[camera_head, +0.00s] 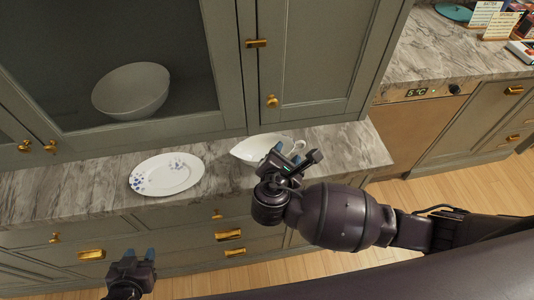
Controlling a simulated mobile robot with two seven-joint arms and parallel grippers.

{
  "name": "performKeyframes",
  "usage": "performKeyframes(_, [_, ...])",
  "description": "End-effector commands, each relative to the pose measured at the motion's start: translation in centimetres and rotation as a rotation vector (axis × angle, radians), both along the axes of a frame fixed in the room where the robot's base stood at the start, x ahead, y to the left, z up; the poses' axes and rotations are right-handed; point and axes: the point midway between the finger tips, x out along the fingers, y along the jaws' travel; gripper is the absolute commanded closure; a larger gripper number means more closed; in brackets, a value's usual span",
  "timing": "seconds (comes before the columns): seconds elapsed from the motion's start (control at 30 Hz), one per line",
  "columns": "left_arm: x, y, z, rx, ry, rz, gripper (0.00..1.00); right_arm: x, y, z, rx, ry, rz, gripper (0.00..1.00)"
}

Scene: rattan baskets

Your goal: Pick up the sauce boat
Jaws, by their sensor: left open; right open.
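The white sauce boat (247,150) stands on the marble counter in the middle of the head view, just right of a plate. Its handle shows at its right side, and its lower right part is hidden by my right gripper. My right gripper (297,158) is open in front of the sauce boat, its fingers close to the handle side. I cannot tell whether it touches the sauce boat. My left gripper (138,256) is open and empty at the lower left, in front of the drawers and well away from the sauce boat.
An oval white plate (166,174) with blue flowers lies on the marble counter (70,192). A bowl (131,91) sits behind the cabinet glass. The cabinet front (310,60) rises close behind the sauce boat. The counter's right end is clear.

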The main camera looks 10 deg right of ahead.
Motion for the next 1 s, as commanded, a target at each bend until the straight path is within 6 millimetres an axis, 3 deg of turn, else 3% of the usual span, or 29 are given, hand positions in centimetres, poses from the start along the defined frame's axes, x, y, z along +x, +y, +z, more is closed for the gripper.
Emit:
performKeyframes(0.2, [-0.06,0.01,-0.06,0.000,0.001,0.000,0.57,0.04,-0.02,-0.03,0.000,0.000,0.000,0.55])
performKeyframes(0.5, [-0.10,0.02,-0.08,0.000,0.002,0.000,0.57,0.00,-0.03,-0.08,0.000,0.002,0.000,1.00])
performKeyframes(1.0, [-0.09,0.02,-0.12,-0.001,0.002,0.001,0.57,0.04,0.00,0.48,0.000,-0.001,0.001,1.00])
